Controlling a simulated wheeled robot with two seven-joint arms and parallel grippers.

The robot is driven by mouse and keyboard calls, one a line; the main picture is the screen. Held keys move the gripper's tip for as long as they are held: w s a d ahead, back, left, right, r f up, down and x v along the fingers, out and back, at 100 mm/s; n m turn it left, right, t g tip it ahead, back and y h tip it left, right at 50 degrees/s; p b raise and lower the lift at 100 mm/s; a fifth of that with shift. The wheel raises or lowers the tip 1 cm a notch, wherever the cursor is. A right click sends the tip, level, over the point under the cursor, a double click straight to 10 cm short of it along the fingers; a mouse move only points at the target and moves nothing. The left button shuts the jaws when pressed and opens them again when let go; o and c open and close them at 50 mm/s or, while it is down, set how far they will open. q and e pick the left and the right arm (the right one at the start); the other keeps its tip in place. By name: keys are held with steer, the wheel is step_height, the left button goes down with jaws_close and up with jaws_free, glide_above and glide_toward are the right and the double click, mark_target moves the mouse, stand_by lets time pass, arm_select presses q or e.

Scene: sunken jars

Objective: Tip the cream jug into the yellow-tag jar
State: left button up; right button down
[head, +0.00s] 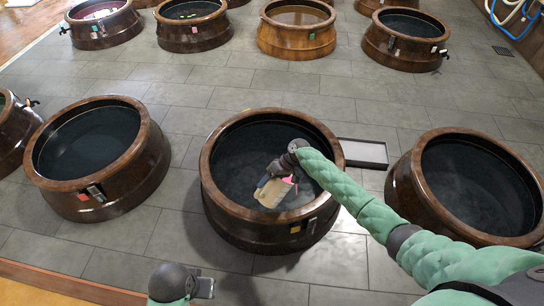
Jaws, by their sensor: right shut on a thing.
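The cream jug (271,196) is over the mouth of the middle jar, near its front inner side. It looks tilted, and part of it is hidden by my gripper. My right gripper (268,182) is shut on it, with the arm reaching in from the right. The middle brown jar (222,208) is wide, with dark contents, and carries a yellow-orange tag (295,229) on its front. I cannot see any stream from the jug. My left gripper (205,288) is low at the bottom edge, apart from the jars; its jaws are unclear.
Similar jars stand to the left (150,165) and right (405,190), with several more in the back row. A shallow grey tray (364,153) lies behind the middle jar's right side. Grey tiled floor lies between the jars.

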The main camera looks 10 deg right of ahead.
steer(key=shift+w+d+r+y, duration=0.15)
steer(key=shift+d+r+y, duration=0.05)
steer(key=shift+r+y, duration=0.2)
steer(key=shift+f, duration=0.1)
steer(key=shift+w+d+g+y+b, duration=0.2)
steer(key=shift+d+g+y+b, duration=0.25)
steer(key=shift+b, duration=0.35)
steer(key=shift+w+d+r+g+y+b, duration=0.25)
steer(key=shift+d+y+b, duration=0.15)
steer(key=shift+y+b, duration=0.25)
steer(key=shift+w+d+r+g+y+b, duration=0.15)
steer(key=shift+w+d+g+y+b, duration=0.1)
steer(key=shift+d+y+b, duration=0.3)
steer(key=shift+w+r+b, duration=0.1)
steer(key=shift+r+b, duration=0.15)
steer(key=shift+b, duration=0.05)
steer(key=shift+d, duration=0.1)
